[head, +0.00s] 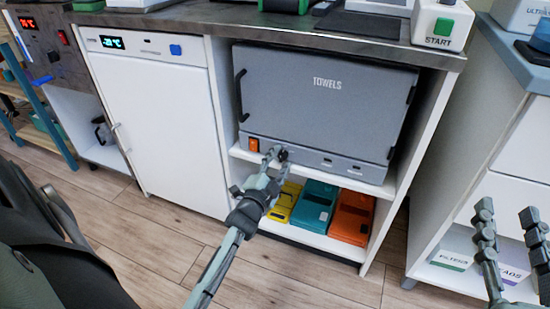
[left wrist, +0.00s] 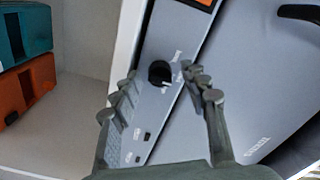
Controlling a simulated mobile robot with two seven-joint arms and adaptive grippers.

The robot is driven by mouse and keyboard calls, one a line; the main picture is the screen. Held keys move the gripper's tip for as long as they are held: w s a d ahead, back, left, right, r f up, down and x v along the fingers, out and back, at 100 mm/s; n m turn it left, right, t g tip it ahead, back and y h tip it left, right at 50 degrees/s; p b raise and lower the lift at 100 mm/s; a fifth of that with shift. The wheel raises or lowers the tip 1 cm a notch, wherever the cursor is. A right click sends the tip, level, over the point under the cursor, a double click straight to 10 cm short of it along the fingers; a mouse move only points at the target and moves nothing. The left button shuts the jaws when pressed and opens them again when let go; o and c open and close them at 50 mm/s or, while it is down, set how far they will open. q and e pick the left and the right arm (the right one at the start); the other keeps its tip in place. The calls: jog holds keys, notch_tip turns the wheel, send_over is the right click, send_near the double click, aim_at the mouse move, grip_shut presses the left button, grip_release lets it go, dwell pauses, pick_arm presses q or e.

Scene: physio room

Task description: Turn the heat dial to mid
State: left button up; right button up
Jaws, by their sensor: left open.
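The grey towel warmer marked TOWELS (head: 330,90) sits in a white cabinet under the counter. Its small black heat dial (left wrist: 159,72) is on the lower front strip, and also shows in the head view (head: 283,155). My left gripper (head: 276,160) is open in front of the dial. In the left wrist view its fingers (left wrist: 160,88) stand apart, one on either side of the dial, and I cannot tell whether they touch it. The labels around the dial are too small to read. My right gripper (head: 510,225) is open and empty, at the right edge of the head view.
An orange switch (head: 253,145) sits left of the dial. Yellow (head: 283,202), teal (head: 315,205) and orange (head: 351,217) boxes lie on the shelf below. A white fridge (head: 155,105) is at left, and a white cabinet (head: 510,150) at right. The wooden floor in front is clear.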

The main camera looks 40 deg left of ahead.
pick_arm(q)
jog(key=n+b, duration=0.1)
jog(key=n, duration=0.3)
jog(key=n+b, duration=0.2)
jog(key=n, duration=0.2)
jog(key=f+n+b, duration=0.1)
jog(key=n+b, duration=0.1)
jog(key=n, duration=0.2)
jog(key=shift+s+d+r+p, duration=0.15)
jog(key=shift+s+r+p, duration=0.1)
jog(key=shift+s+p, duration=0.2)
jog(key=shift+s+d+r+p, duration=0.15)
jog(key=shift+s+r+p, duration=0.15)
jog(key=shift+s, duration=0.25)
jog(key=s+d+f+m+g+h+p, duration=0.1)
jog(key=s+d+f+g+p, duration=0.1)
jog(key=s, duration=0.6)
jog(key=s+d+f+m+g+p, duration=0.2)
jog(key=s+d+g+p, duration=0.3)
jog(key=s+g+p, duration=0.2)
jog(key=s+d+f+m+g+h+p, duration=0.1)
jog(key=s+g+p, duration=0.4)
jog(key=s, duration=0.6)
jog(key=shift+s+d+f+g+h, duration=0.25)
jog(key=shift+d+f, duration=0.35)
jog(key=shift+d, duration=0.55)
